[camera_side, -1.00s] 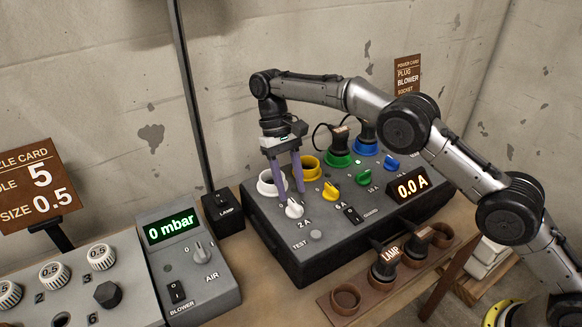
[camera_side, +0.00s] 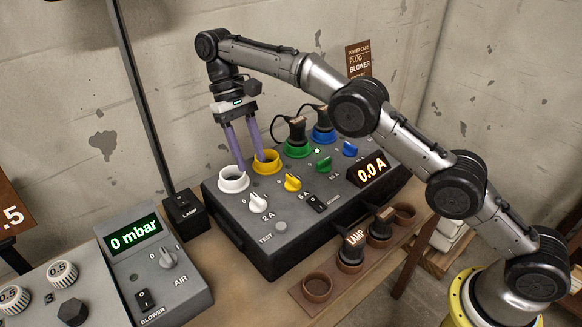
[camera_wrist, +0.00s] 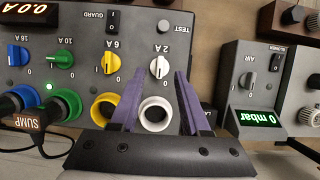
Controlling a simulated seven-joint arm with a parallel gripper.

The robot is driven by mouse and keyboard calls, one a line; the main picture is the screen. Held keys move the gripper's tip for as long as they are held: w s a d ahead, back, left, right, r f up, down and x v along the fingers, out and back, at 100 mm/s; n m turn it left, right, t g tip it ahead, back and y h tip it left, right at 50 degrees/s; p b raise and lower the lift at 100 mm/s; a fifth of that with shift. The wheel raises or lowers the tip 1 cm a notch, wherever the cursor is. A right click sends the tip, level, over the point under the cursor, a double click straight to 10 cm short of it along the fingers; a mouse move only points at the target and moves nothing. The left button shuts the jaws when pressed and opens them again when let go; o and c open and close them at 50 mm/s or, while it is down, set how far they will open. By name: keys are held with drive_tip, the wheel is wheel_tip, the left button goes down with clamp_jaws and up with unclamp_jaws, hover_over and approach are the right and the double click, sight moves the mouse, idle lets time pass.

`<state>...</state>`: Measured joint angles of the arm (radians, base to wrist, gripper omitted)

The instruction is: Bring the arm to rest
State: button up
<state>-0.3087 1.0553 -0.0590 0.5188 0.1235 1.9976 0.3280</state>
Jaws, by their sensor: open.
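My gripper (camera_side: 246,156) hangs from my arm over the left end of the power panel (camera_side: 275,262). Its two purple fingers are apart and hold nothing. In the side view the fingertips are near the white socket (camera_side: 233,180) and the yellow socket (camera_side: 267,162). In the wrist view the fingers (camera_wrist: 158,88) stand either side of the white socket (camera_wrist: 154,113), and the white 2 A knob (camera_wrist: 159,67) lies beyond them. I cannot tell how high the tips are above the panel.
Plugs stand in the green (camera_side: 298,145) and blue (camera_side: 323,133) sockets. The panel display (camera_side: 367,171) reads 0.0 A. A wooden rack (camera_side: 318,300) in front holds the LAMP plug (camera_side: 352,246) and another plug. The blower box (camera_side: 158,275), reading 0 mbar, stands at the left.

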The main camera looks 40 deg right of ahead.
drive_tip(key=s+d+r+m+t, duration=0.1)
drive_tip(key=s+d+r, duration=0.15)
drive_tip(key=r, duration=0.55)
drive_tip(key=s+d+r+t, duration=0.15)
drive_tip(key=d+r, duration=0.25)
drive_tip(key=r, duration=0.4)
drive_tip(key=s+d+r+t+y, duration=0.1)
drive_tip(key=s+d+r, duration=0.25)
drive_tip(key=s, duration=0.25)
drive_tip(key=s+d+r+t, duration=0.2)
drive_tip(key=s+d+r, duration=0.15)
drive_tip(key=s, duration=0.35)
drive_tip(key=s+d+f+t, duration=0.1)
drive_tip(key=s+d+f, duration=0.1)
drive_tip(key=s, duration=0.4)
drive_tip(key=s+d+f+t, duration=0.2)
drive_tip(key=s, duration=0.4)
drive_tip(key=s+d+f+t+h, duration=0.1)
drive_tip(key=s+f, duration=0.4)
drive_tip(key=f, duration=0.7)
drive_tip(key=shift+s+d+f+n, duration=0.15)
drive_tip(key=shift+f+n, duration=0.2)
drive_tip(key=shift+n, duration=0.05)
drive_tip(key=shift+t, duration=0.25)
